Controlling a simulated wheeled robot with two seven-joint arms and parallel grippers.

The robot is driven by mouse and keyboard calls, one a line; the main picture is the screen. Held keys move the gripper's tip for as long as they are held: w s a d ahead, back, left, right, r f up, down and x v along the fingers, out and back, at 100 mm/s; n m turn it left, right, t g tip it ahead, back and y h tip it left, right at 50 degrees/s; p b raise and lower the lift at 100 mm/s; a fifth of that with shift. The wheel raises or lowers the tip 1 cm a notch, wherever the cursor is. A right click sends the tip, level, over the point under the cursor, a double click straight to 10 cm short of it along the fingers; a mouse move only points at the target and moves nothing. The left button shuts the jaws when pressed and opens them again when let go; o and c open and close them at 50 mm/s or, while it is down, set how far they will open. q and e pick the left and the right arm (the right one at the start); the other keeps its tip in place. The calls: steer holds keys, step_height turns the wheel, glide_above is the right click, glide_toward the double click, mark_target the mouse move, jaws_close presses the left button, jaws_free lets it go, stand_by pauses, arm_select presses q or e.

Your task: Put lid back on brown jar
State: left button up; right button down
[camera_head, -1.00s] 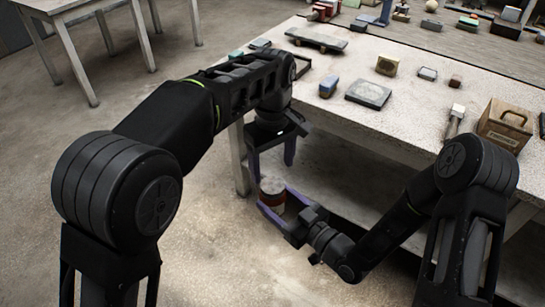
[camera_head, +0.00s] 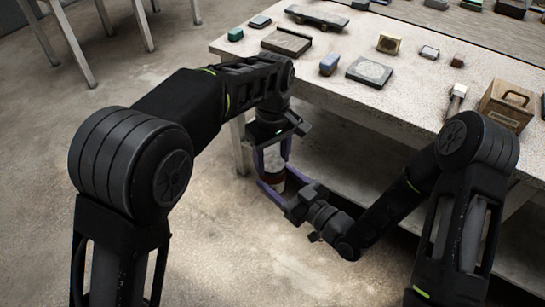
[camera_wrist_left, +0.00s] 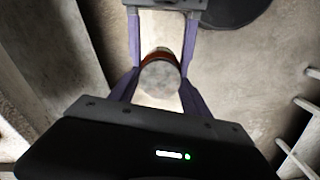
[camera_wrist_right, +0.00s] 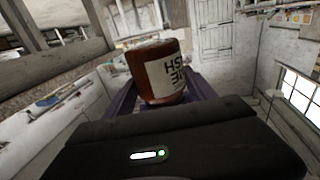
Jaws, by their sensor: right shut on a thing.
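The brown jar (camera_head: 272,180) stands roughly upright low in front of the table, with its pale label showing in the right wrist view (camera_wrist_right: 166,72). My right gripper (camera_head: 274,186) is shut on the jar's body from the side. A round grey top, seemingly the lid (camera_wrist_left: 159,78), covers the jar's upper end in the left wrist view. Whether it is fully seated I cannot tell. My left gripper (camera_head: 272,154) points down from above, its purple fingers apart on either side of the jar's top. It looks open; contact with the lid is unclear.
The speckled table (camera_head: 330,100) stands just behind the grippers, its edge and leg close to my left arm. A grey slab (camera_head: 369,72), a blue block (camera_head: 329,64) and a wooden box (camera_head: 507,104) lie on it. The floor in front is clear.

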arm_select(q)
steer(key=c, duration=1)
steer(key=m, duration=1.4)
steer(key=shift+m, duration=0.4)
steer(key=o, duration=1.6)
step_height(320, 180, up, 7)
steer(key=shift+r, duration=0.2)
